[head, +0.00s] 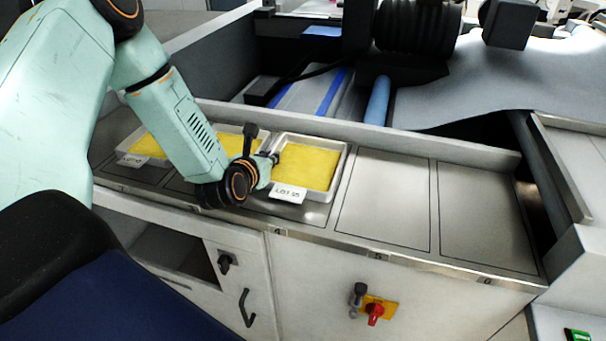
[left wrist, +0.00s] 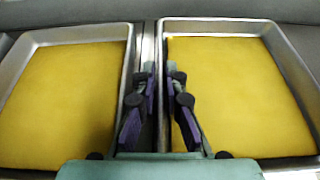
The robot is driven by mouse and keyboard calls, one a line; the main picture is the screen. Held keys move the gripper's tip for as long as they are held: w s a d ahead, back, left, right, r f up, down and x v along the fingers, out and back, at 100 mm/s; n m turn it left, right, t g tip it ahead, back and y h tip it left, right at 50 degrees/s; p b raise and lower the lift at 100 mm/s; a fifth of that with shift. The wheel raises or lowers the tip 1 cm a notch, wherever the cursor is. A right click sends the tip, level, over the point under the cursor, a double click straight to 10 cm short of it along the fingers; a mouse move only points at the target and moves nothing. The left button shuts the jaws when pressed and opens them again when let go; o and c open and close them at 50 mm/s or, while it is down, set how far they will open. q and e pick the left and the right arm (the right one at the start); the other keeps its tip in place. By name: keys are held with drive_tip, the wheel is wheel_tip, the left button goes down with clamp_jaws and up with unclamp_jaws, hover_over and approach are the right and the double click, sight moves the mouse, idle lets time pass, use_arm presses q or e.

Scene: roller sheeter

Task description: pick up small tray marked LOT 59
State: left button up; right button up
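A small metal tray (head: 342,165) with a yellow sheet in it stands on the counter. Its front label (head: 288,193) starts with LOT; its digits look like 59 or 55 and are too small to be sure. My left gripper (head: 272,158) is at this tray's left rim. In the left wrist view the open fingers (left wrist: 162,90) stand either side of the right-hand tray's left wall (left wrist: 161,60), with no clear grip on it. The neighbouring tray (left wrist: 128,75) lies just left of the fingers. My right gripper is not in view.
Another yellow-filled tray (head: 124,148) with an unreadable label stands at the far left. My left arm hides much of the middle tray's yellow sheet (head: 232,143). Empty numbered counter places (head: 385,200) lie to the right. A raised ledge (head: 400,140) runs behind, with roller machinery beyond.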

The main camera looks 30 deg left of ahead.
use_arm(q)
drive_tip(key=shift+s+d+r, duration=0.2)
drive_tip(key=shift+s+r, duration=0.05)
drive_tip(key=shift+s, duration=0.25)
drive_tip(key=shift+w, duration=0.1)
drive_tip(key=shift+c, duration=0.7)
drive_tip(key=shift+w+a+f, duration=0.15)
drive_tip(key=shift+w+f, duration=0.15)
drive_tip(key=shift+f, duration=0.05)
clamp_jaws()
drive_tip(key=shift+s+r, duration=0.2)
drive_tip(key=shift+s, duration=0.05)
drive_tip(key=shift+w, duration=0.2)
wheel_tip(320, 180, up, 9)
drive_tip(key=shift+r+p, duration=0.1)
drive_tip(key=shift+p, duration=0.7)
drive_tip(key=shift+r, duration=0.3)
drive_tip(key=shift+s, duration=0.2)
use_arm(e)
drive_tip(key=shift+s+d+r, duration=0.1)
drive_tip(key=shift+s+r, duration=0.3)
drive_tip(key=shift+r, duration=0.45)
